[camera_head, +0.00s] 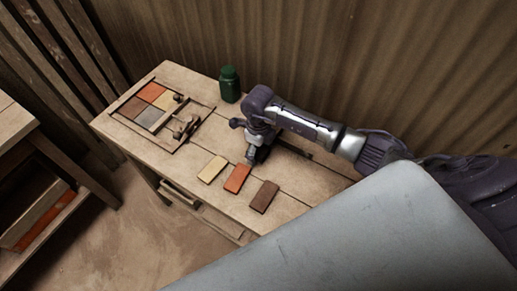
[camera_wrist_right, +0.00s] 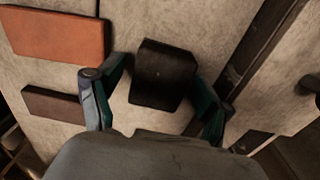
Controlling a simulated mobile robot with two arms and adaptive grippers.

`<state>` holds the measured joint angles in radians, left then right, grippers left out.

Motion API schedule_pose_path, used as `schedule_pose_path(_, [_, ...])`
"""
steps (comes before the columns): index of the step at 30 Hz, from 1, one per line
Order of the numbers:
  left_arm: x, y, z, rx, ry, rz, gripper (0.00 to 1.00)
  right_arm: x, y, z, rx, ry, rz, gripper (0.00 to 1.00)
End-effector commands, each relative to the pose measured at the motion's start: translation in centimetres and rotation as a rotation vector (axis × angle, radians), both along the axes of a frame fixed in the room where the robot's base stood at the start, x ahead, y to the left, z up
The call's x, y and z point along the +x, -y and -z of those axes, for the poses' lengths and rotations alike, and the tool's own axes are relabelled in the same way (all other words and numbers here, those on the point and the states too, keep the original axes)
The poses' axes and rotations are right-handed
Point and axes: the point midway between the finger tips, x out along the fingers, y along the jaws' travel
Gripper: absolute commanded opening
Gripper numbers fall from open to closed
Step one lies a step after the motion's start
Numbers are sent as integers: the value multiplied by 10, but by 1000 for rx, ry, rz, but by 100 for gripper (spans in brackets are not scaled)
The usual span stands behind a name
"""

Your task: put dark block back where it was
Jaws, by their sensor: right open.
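The dark block (camera_wrist_right: 163,72) is a small black block on the pale wooden bench top. In the right wrist view it lies between the two fingers of my right gripper (camera_wrist_right: 158,90), with a gap visible to the finger on each side. My right gripper is open. In the head view my right gripper (camera_head: 254,150) is low over the bench, behind the row of loose tiles; it and the arm largely hide the block there. My left gripper is not in view.
A yellow tile (camera_head: 212,169), an orange tile (camera_head: 237,178) and a brown tile (camera_head: 264,196) lie in a row in front. A wooden frame (camera_head: 196,121) holding several coloured tiles is at the left. A green bottle (camera_head: 229,84) stands at the back edge.

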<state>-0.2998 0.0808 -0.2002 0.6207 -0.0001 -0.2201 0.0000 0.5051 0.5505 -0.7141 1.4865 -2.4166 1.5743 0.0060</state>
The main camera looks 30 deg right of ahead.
Motion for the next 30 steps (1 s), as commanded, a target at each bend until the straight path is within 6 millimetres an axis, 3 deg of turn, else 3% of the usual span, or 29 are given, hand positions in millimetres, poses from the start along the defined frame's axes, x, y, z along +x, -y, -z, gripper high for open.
schedule_pose_path(8, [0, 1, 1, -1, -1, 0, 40, 1, 1, -18, 0, 4, -1, 78])
schedule_pose_path(21, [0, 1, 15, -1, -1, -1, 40, 1, 0, -105, 1, 4, 0, 78])
schedule_pose_path(30, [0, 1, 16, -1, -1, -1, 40, 0, 0, -124, -1, 1, 0, 78])
